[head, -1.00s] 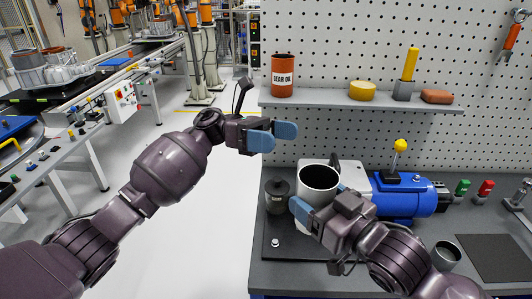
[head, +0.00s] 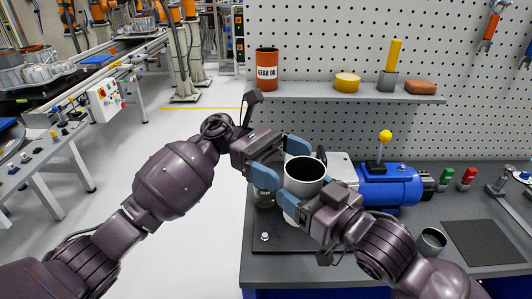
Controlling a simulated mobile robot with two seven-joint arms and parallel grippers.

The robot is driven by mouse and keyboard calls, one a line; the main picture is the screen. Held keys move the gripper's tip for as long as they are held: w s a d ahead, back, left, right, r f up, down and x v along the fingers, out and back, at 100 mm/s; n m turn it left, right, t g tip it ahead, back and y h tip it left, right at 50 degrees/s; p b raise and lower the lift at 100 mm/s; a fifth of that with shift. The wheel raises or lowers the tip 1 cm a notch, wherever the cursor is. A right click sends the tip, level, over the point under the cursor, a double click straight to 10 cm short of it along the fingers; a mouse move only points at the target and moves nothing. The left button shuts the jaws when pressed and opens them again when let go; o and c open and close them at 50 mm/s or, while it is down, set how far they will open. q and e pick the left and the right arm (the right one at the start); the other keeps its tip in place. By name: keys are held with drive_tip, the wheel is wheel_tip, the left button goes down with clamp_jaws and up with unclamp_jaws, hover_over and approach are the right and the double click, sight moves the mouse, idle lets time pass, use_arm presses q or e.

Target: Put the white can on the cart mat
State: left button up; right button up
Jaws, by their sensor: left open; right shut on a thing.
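The white can (head: 304,170), with a dark inside, is upright above the left end of the grey bench. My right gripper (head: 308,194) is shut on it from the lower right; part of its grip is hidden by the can. My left gripper (head: 281,162) is open at the can's upper left, its blue fingers spread on either side of the can's left part. I cannot tell whether they touch it. I cannot make out a cart mat in this view. A dark square mat (head: 486,243) lies on the bench at the right.
A blue motor (head: 390,187) and a grey cup (head: 431,242) stand on the bench. A shelf (head: 350,95) holds an orange gear oil can (head: 266,69). Open floor (head: 190,135) lies left of the bench.

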sight(307, 168)
use_arm(q)
drive_tip(key=shift+x, duration=2.25)
drive_tip(key=shift+c, duration=0.3)
drive_tip(key=shift+w, duration=0.1)
drive_tip(key=c, duration=0.9)
drive_tip(key=shift+c, duration=0.2)
use_arm(e)
drive_tip(key=o, duration=1)
drive_tip(key=shift+o, duration=0.2)
